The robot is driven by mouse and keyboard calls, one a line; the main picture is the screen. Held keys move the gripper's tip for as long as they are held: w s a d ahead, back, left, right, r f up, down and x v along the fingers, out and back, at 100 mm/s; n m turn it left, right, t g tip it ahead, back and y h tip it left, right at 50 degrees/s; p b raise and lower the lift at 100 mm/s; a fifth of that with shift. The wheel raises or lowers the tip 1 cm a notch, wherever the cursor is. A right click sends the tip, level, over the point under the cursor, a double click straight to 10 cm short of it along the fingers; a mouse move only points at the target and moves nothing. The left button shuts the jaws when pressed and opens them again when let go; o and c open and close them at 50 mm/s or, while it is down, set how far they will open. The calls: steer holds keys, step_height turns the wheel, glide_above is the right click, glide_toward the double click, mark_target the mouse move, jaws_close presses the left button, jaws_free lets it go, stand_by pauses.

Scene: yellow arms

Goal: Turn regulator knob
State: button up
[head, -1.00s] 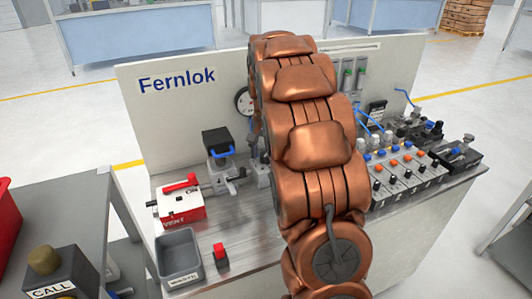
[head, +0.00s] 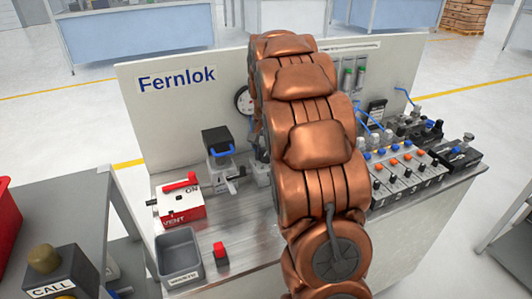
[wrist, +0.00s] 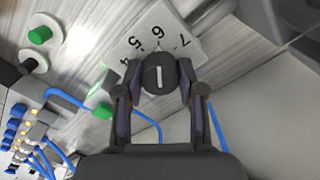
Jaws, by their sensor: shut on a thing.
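In the wrist view a round dark knob (wrist: 158,74) with a white pointer line sits in front of a white dial plate (wrist: 150,32) marked with numbers; 4, 5, 6 and 7 can be read. The pointer line lies roughly below the 6. My gripper (wrist: 159,84) has its two fingers closed on the knob from either side. In the head view my copper arm hides the gripper and the knob. A pressure gauge (head: 243,101) shows partly at the arm's left edge.
A grey valve unit with a black top (head: 217,142), a red-and-white vent box (head: 181,200), a grey bin (head: 179,257) and a red button (head: 220,252) stand left of my arm. A valve bank (head: 397,165) with blue hoses stands on the right. A blue hose (wrist: 213,120) passes beside my right finger.

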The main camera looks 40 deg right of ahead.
mark_target(266, 153)
steer(key=shift+a+f+n+b, duration=0.15)
steer(key=shift+n+b, duration=0.45)
steer(key=shift+n, duration=0.6)
steer(key=shift+n+b, duration=0.4)
steer(key=shift+n, duration=1.1)
steer(key=o, duration=1.1)
steer(key=shift+o, duration=0.2)
steer(key=shift+r, duration=0.3)
step_height(266, 153, up, 12)
steer(key=shift+f, duration=0.15)
